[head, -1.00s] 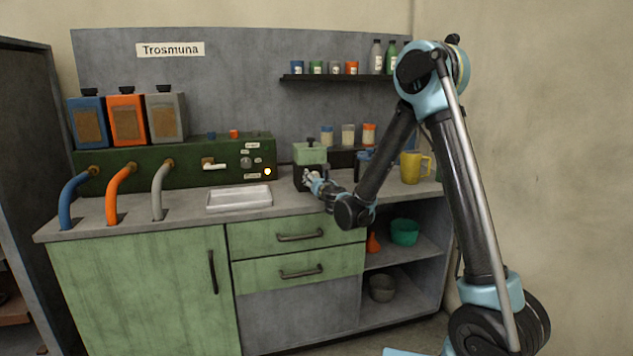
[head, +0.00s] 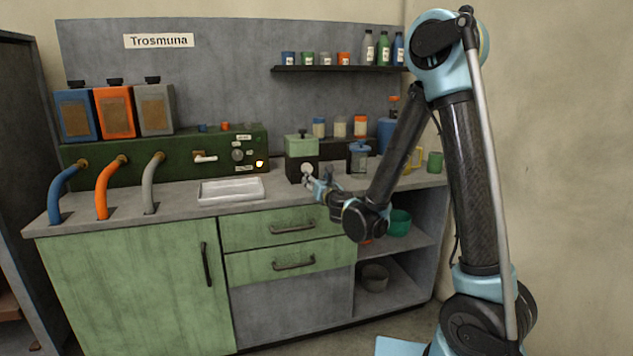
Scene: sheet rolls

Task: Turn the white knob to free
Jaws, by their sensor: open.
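A round white knob (head: 307,168) sits on the front of a small box-shaped device (head: 302,147) with a green upper part and a black base, standing on the counter. My gripper (head: 314,181) is open just below and to the right of the knob. It looks apart from the knob, but the exact gap is hard to judge. Any mark on the knob is too small to read, so its setting cannot be told. The device stands upright.
A white tray (head: 231,190) lies on the counter to the left. A green panel (head: 185,147) behind it carries a white lever, a dark dial and a lit lamp. A lidded jar (head: 359,158) stands to the device's right. The counter's front edge runs below my gripper.

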